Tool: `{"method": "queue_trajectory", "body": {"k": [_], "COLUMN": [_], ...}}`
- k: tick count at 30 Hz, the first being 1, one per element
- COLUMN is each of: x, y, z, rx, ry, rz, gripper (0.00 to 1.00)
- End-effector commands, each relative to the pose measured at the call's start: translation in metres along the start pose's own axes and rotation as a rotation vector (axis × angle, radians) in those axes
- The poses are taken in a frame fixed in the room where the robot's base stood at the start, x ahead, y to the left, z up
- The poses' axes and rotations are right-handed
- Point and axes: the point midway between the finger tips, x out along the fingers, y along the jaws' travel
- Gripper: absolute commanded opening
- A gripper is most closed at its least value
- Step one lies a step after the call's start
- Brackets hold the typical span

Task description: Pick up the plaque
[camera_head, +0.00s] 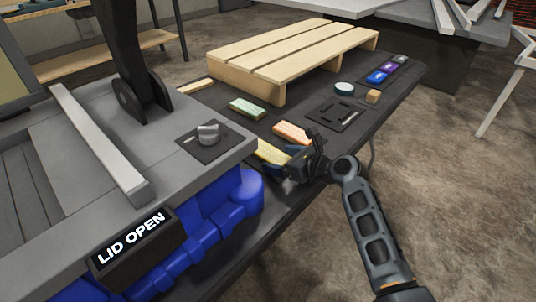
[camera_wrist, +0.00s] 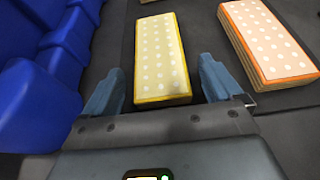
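A yellow block with rows of white dots on top, which looks like a plaque (camera_head: 272,153), lies flat on the dark bench. In the wrist view the yellow plaque (camera_wrist: 161,58) runs between my fingers, with a narrow gap on each side. My gripper (camera_wrist: 160,88) is open, with one finger either side of its near end. In the head view my gripper (camera_head: 299,162) hides part of it. Similar dotted blocks lie nearby: an orange one (camera_head: 291,133), also in the wrist view (camera_wrist: 268,40), and a green one (camera_head: 247,109).
A wooden pallet (camera_head: 290,58) stands behind the blocks. A blue ribbed body (camera_head: 215,215) under the grey console (camera_head: 75,175) is close on the left. A "LID OPEN" display (camera_head: 131,238) sits on the console. A small wooden cube (camera_head: 373,97) and round teal-topped item (camera_head: 344,89) are farther right.

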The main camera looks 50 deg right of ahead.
Motion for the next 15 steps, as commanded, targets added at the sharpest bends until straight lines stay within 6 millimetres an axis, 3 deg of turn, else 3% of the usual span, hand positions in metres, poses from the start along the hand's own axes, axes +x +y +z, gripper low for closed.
{"method": "queue_trajectory", "body": {"k": [2, 15], "x": [-0.0002, -0.0004], "y": [0.0, -0.0001], "z": [-0.0001, -0.0001], "rx": [0.0, 0.0], "ry": [0.0, 0.0], "rz": [0.0, 0.0], "gripper": [0.84, 0.42]}}
